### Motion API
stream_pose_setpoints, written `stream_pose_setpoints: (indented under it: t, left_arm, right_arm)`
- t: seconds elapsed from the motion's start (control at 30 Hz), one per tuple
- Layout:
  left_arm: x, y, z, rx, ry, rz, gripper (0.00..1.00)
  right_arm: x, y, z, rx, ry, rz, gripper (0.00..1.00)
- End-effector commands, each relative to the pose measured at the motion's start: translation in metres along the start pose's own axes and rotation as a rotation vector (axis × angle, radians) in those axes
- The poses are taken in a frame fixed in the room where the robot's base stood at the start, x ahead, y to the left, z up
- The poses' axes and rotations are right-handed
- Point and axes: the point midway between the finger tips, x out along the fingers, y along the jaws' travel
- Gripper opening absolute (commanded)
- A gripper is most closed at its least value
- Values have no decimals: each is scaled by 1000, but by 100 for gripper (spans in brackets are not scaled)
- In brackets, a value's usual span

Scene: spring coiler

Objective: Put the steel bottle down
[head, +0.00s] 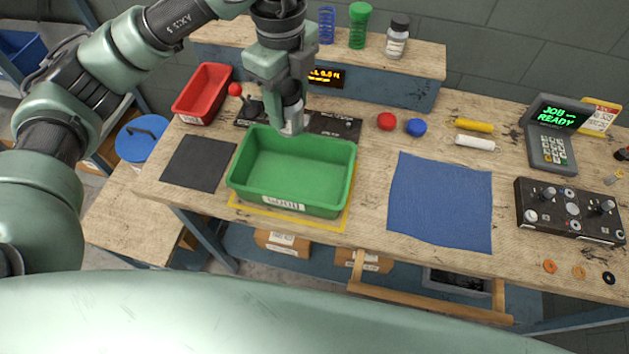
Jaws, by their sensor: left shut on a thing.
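My left gripper (289,90) is shut on the steel bottle (292,119), a small grey bottle with a dark top. The fingers cover part of its upper end. The bottle hangs about upright over the back part of the green bin (232,184), near its rear rim; its exact height above the bin is hard to tell. The bin looks empty, with a white label on its front. My right gripper is not in view.
A red bin (179,110) and dark mat (198,162) lie left of the green bin. A blue cloth (440,203) lies flat to the right. Behind, a raised shelf (425,62) carries a black-capped bottle (397,42) and springs. A control box (569,212) stands far right.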

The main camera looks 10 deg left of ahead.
Motion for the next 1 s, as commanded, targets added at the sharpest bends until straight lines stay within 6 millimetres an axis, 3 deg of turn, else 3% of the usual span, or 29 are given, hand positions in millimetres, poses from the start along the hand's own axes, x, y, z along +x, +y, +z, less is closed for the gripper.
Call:
stream_pose_setpoints:
  t: [0.17, 0.43, 1.0]
  left_arm:
    - [42, 2, -2, 2, 6, 7, 0]
    - [114, 2, -2, 0, 4, 8, 0]
    - [186, 1, 0, 0, 0, 2, 0]
  right_arm:
    - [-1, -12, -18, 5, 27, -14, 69]
    - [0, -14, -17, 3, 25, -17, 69]
    - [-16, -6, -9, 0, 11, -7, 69]
